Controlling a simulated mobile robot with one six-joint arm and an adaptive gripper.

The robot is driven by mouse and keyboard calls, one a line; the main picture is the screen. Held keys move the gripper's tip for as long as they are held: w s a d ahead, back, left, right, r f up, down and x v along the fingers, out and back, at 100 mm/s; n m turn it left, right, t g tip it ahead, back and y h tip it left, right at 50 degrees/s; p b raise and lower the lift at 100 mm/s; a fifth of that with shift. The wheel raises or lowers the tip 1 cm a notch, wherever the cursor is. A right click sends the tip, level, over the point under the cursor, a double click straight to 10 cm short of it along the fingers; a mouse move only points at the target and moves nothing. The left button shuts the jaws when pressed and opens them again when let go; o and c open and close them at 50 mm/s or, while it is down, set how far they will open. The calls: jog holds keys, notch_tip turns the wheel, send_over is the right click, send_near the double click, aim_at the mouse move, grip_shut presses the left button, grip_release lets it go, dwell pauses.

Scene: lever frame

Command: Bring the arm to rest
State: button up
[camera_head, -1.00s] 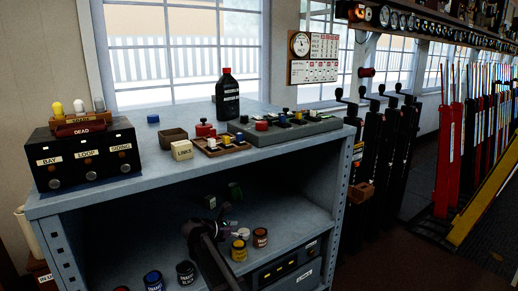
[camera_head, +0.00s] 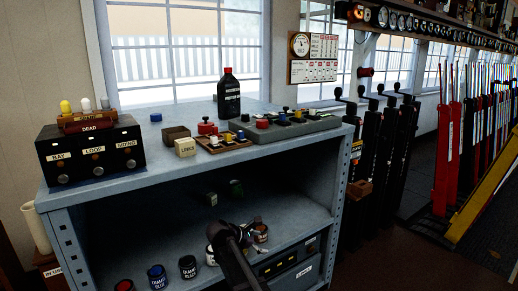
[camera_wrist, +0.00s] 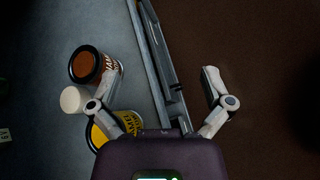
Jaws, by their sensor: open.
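My gripper (camera_head: 256,224) is at the front right of the cabinet's open shelf (camera_head: 140,265), in front of paint cans. In the wrist view my gripper (camera_wrist: 160,78) has its fingers spread wide with nothing between them but the cabinet's front edge (camera_wrist: 160,65) below. The left finger is over the shelf, close to a brown-lidded can (camera_wrist: 86,66), a small white object (camera_wrist: 73,99) and a yellow can (camera_wrist: 101,134). The right finger is over the brown floor. In the head view my arm hides part of the cans; whether a finger touches one, I cannot tell.
Blue (camera_head: 157,277), black (camera_head: 188,267) and red (camera_head: 124,285) cans stand along the shelf front. The cabinet top holds a black box (camera_head: 90,152), a dark bottle (camera_head: 229,97) and small trays. Levers (camera_head: 372,150) stand to the right.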

jog(key=s+d+f+m+g+y+p, duration=0.1)
jog(key=s+d+f+m+g+y, duration=0.3)
jog(key=s+d+m, duration=0.55)
jog(key=s+d+f+m+g+y+p, duration=0.1)
jog(key=s+d+f+m+y, duration=0.2)
jog(key=s+d+m+y, duration=0.65)
jog(key=s+a+r+h+p, duration=0.1)
jog(key=r+h+p, duration=0.1)
jog(key=r+p, duration=1.6)
jog(key=s+a+r+m+h+p, duration=0.1)
jog(key=s+r+p, duration=0.1)
jog(key=r+p, duration=1.6)
jog(key=shift+s+a+r+h+p, duration=0.3)
jog(key=shift+a+r+h+p, duration=0.1)
jog(key=shift+r, duration=0.45)
